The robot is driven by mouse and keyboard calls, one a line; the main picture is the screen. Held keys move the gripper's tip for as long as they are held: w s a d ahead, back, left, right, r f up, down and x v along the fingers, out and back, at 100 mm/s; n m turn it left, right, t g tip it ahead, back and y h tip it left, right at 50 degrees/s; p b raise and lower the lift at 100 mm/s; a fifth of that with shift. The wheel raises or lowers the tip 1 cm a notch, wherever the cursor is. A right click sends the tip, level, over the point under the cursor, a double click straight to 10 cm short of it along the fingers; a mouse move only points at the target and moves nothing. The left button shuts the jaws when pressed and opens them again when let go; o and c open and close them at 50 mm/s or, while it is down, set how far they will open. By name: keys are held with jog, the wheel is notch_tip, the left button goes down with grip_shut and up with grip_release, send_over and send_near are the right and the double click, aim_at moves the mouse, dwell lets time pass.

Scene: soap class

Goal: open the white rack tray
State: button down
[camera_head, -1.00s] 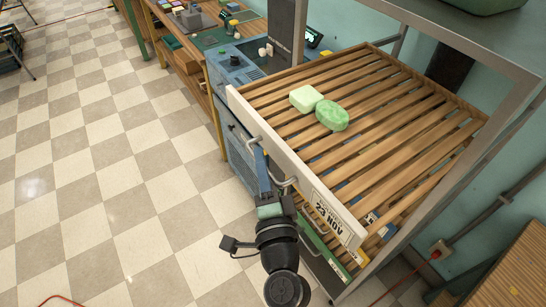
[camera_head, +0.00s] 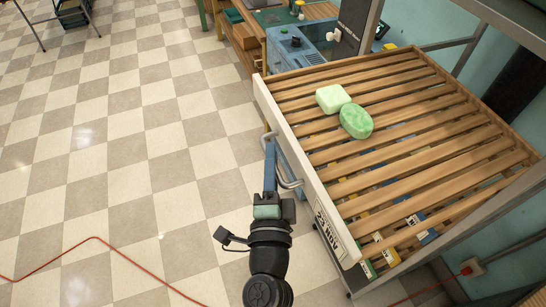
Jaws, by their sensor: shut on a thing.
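The white rack tray has a white front board (camera_head: 303,165) with a "23 NOV" label and a bed of wooden slats (camera_head: 440,140). It stands partly out of the metal rack, its front beyond the rack post. A metal handle (camera_head: 291,183) is on the front board. My gripper (camera_head: 270,148) is shut on this handle from the floor side; the exact contact is partly hidden by its blue fingers. A pale green square soap (camera_head: 332,98) and a mottled green oval soap (camera_head: 356,121) lie side by side on the slats.
The metal rack frame (camera_head: 450,235) stands at the right, with lower trays showing through the slats. A blue machine (camera_head: 297,50) stands close behind the tray's far corner.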

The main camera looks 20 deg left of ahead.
jog(key=c, duration=0.9)
grip_release()
jog(key=shift+s+f, duration=0.1)
jog(key=shift+s, duration=0.05)
jog(key=shift+s+d+f, duration=0.1)
jog(key=shift+s, duration=0.15)
jog(key=shift+b+v, duration=3.7)
jog(key=shift+v, duration=2.4)
